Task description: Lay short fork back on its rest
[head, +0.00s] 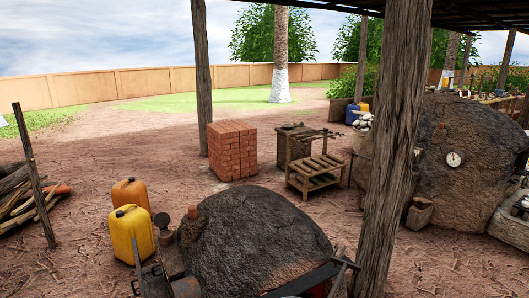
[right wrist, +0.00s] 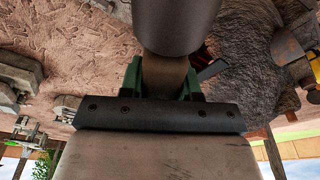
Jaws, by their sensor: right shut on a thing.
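In the right wrist view my right gripper (right wrist: 163,82) has its green fingers shut on a brownish-grey piece. A thick dark cylinder (right wrist: 178,25) runs from this piece to the top edge, close to the camera. I take it to be the handle of the short fork; no tines show. In the head view a low wooden slatted rack (head: 316,175) stands in front of a small wooden table (head: 292,145) with dark long tools on top. I cannot tell which of these is the fork's rest. My left gripper is not in view.
A dark mud kiln mound (head: 255,240) fills the front, with a yellow jerrycan (head: 131,235) and an orange one (head: 130,193) beside it. A brick stack (head: 232,150) stands behind. A wooden post (head: 395,150) blocks part of the larger kiln (head: 460,185) at right.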

